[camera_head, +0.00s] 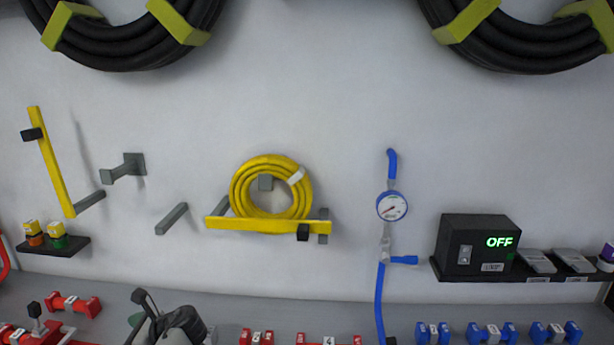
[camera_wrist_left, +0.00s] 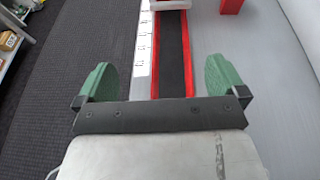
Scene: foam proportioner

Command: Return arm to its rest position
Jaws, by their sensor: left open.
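My left gripper (camera_wrist_left: 161,68) is open in the left wrist view, its two green fingers wide apart with nothing between them. Beyond the fingers lie a red-edged channel with a dark bed (camera_wrist_left: 172,50) and a white labelled strip (camera_wrist_left: 142,50) beside it. In the head view a grey part of my arm (camera_head: 178,326) shows at the bottom, left of centre, low in front of the bench. A bit of green shows beside it, but the jaws are not clear there. My right gripper is in neither view.
On the wall are a coiled yellow hose (camera_head: 249,183) on a yellow bar (camera_head: 262,225), a pressure gauge (camera_head: 392,206) with blue pipe, and a black box (camera_head: 470,231) reading OFF. Red fittings (camera_head: 75,304) and blue fittings (camera_head: 490,333) sit along the bench. Grey pegs (camera_head: 172,218) stick out.

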